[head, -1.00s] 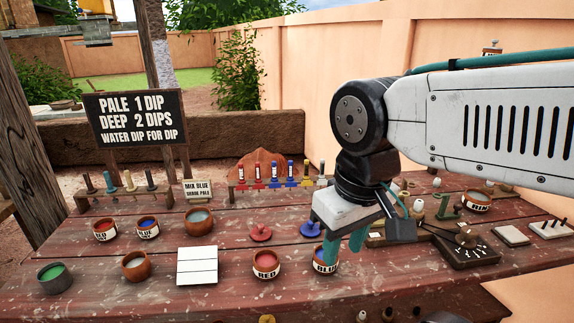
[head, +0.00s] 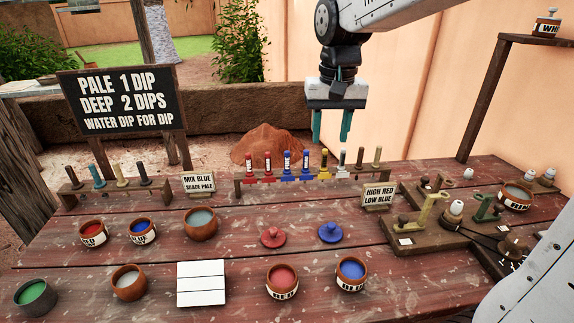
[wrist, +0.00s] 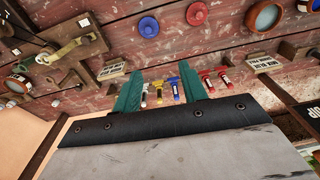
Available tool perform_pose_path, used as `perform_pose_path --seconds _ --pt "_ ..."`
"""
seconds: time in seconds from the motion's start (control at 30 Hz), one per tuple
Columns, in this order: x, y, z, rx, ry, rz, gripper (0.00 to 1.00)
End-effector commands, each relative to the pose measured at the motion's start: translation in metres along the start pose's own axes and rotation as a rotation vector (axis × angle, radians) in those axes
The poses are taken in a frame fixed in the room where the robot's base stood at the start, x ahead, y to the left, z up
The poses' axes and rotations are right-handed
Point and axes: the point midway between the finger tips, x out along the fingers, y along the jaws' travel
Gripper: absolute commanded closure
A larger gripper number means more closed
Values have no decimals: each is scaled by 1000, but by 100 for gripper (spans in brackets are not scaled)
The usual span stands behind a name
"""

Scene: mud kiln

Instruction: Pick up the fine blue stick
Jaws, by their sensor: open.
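Two sticks with blue feet stand upright side by side in the rack (head: 235,181) at the back of the table: a left blue stick (head: 286,162) and a right blue stick (head: 305,163). I cannot tell which is the fine one. Two red sticks (head: 259,168) are left of them; a yellow stick (head: 324,166) and a white stick (head: 342,162) are right. My gripper (head: 331,138) is open and empty, pointing down, above the rack's right half. In the wrist view (wrist: 160,68), one blue stick (wrist: 174,88) shows between its teal fingers; the other seems hidden behind a finger.
A second rack (head: 110,187) is at the left. Signs (head: 379,195) stand near the racks. Paint pots, including a blue pot (head: 351,274), a red lid (head: 273,237), a blue lid (head: 330,232) and a white tile (head: 201,284) occupy the front. Stands (head: 430,240) crowd the right.

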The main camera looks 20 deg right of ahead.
Motion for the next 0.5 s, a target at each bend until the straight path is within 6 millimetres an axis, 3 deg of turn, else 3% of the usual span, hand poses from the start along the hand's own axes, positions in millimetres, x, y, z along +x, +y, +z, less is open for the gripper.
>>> perform_pose_path --seconds 0.03,0.2,0.4,0.5 --pt "11 -8 -27 21 -13 3 58" --pt "50 -34 -105 101 -32 9 58" --pt "105 -58 -174 178 -48 15 58" --pt "127 -66 -193 204 -53 18 58"
